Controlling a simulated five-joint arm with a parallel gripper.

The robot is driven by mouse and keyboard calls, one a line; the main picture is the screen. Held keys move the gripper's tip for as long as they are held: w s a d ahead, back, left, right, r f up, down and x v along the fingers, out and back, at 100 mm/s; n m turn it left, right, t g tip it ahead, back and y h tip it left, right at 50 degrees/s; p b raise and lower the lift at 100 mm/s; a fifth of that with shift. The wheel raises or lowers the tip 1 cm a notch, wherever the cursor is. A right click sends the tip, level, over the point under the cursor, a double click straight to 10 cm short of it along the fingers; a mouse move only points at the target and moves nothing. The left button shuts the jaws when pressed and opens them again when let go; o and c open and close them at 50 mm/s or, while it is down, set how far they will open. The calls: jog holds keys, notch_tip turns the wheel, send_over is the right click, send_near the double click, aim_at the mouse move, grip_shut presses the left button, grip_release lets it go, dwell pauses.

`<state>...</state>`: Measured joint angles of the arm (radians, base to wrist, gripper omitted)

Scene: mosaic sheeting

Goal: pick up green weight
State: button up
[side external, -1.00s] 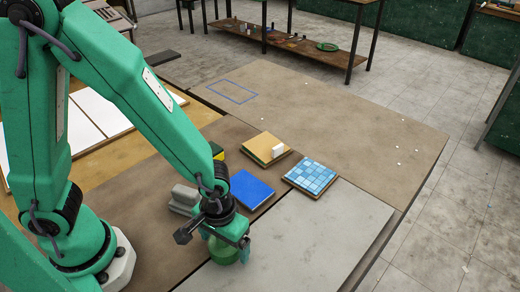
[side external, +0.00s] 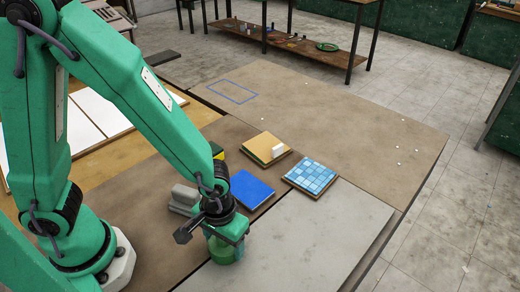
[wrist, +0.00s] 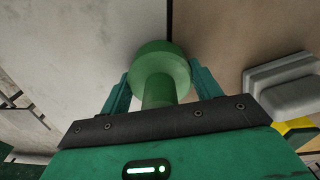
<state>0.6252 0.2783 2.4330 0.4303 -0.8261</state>
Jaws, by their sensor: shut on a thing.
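The green weight (side external: 224,255) stands on the work surface near the front, under my gripper (side external: 229,250). In the wrist view the weight (wrist: 160,62) shows a wide round head and a narrower neck. My gripper's two fingers (wrist: 160,90) are on either side of the neck, shut on it. The lower part of the weight is hidden. I cannot tell whether it is clear of the surface.
A grey block (side external: 184,198) lies just left of my gripper. A blue sheet (side external: 252,188), a tan board (side external: 262,146) with a white block (side external: 278,150), and a blue mosaic tile panel (side external: 311,176) lie beyond it. The pale slab (side external: 300,235) to the right is clear.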

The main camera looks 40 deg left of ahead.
jog(key=shift+r, duration=0.15)
jog(key=shift+r, duration=1.1)
jog(key=shift+s+d+r, duration=0.1)
jog(key=shift+r, duration=0.8)
jog(key=s+d+r, duration=0.4)
jog(key=s+r, duration=0.2)
jog(key=s, duration=0.4)
jog(key=shift+s+d+r, duration=0.2)
jog(key=shift+s+r, duration=0.05)
jog(key=shift+r, duration=0.05)
jog(key=shift+w, duration=0.1)
